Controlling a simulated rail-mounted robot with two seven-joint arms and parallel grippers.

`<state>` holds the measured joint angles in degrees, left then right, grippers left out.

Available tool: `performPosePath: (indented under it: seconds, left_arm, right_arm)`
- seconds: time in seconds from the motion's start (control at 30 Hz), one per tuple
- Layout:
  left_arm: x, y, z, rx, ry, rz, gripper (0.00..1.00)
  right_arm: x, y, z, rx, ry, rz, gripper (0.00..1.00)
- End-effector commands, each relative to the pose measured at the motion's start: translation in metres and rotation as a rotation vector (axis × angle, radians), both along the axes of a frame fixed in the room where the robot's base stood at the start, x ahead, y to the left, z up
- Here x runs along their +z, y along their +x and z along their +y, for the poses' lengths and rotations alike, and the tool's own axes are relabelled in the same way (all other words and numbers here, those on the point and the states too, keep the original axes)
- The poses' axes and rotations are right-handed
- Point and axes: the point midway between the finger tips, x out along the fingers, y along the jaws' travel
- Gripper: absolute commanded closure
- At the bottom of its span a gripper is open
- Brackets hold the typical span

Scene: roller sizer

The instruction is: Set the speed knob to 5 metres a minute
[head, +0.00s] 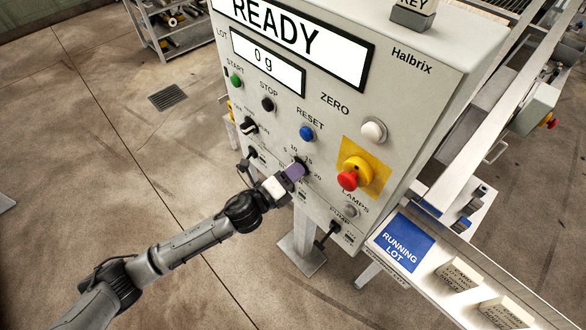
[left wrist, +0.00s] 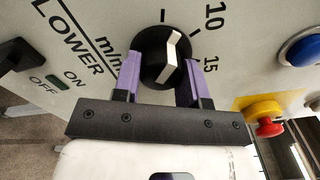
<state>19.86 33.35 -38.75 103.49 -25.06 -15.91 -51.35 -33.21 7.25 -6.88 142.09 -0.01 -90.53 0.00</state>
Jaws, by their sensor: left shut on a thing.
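The speed knob (left wrist: 152,56) is black with a white pointer bar, seen close in the left wrist view on the grey panel. The bar's upper end points up and slightly right, between two tick marks, left of the printed 10. My left gripper (left wrist: 160,80) has a purple finger on each side of the knob and is shut on it. In the head view the left gripper (head: 295,171) reaches the panel at the dial and largely hides the knob. The 5 sits at the dial's left, but lies outside the left wrist view. My right gripper does not show.
Near the dial are a blue RESET button (head: 307,133), a red emergency button (head: 348,181) on yellow, a black selector switch (head: 249,126) and a white ZERO button (head: 374,131). A blue RUNNING LOT plate (head: 403,243) is at lower right.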

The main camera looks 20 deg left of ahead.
Motion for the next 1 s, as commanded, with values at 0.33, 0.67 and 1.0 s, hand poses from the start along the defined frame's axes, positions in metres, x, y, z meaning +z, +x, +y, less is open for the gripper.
performPosePath:
  seconds: [0.33,0.67,1.0]
  left_arm:
    - [0.003,0.0,0.0,0.002,-0.237,0.116,0.85]
    - [0.002,0.0,0.0,0.001,-0.36,0.175,0.85]
    - [0.001,0.0,0.0,0.0,-0.391,0.188,0.85]
  right_arm:
    - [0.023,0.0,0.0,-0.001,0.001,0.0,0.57]
    - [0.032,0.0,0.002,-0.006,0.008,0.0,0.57]
    - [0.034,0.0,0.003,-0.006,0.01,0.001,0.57]
